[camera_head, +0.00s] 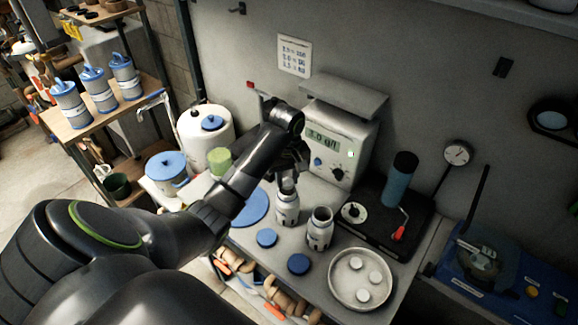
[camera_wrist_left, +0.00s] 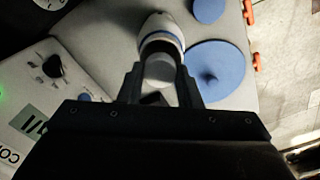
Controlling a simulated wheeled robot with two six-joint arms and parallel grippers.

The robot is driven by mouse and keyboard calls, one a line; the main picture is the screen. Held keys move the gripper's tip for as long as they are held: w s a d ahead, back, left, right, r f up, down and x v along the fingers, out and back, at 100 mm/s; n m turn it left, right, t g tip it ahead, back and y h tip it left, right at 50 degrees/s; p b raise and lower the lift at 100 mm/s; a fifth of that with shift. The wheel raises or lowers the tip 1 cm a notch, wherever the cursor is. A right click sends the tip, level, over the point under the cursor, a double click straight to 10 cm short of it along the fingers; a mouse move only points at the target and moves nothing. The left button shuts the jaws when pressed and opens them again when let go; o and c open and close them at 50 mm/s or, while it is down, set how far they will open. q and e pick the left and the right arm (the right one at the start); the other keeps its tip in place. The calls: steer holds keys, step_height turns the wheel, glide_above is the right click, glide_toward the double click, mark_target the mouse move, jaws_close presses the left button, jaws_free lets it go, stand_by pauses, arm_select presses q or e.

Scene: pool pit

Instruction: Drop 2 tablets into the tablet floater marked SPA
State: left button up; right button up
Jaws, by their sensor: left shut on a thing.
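My left gripper (camera_head: 289,178) is shut on a pale round tablet (camera_wrist_left: 160,72), which shows between the fingers in the left wrist view. It is at the mouth of the left of two white and grey tablet floaters (camera_head: 287,208); this floater also shows in the left wrist view (camera_wrist_left: 160,27). I cannot tell whether the tablet is inside the mouth or just above it. The other floater (camera_head: 320,232) stands open and upright to the right. I cannot read a SPA marking on either. Several pale tablets (camera_head: 375,278) lie in a round dish (camera_head: 336,287). My right gripper is out of view.
Two blue lids (camera_head: 267,238) (camera_head: 299,264) lie in front of the floaters. A large blue disc-like lid (camera_head: 252,206) lies to the left. A grey meter (camera_head: 338,143) stands behind. A black tray with a blue cylinder (camera_head: 397,182) is at the right.

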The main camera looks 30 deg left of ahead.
arm_select(q)
steer(key=shift+s+d+f, duration=0.1)
steer(key=shift+f, duration=0.15)
steer(key=shift+f, duration=0.1)
stand_by(0.4)
steer(key=o, duration=1)
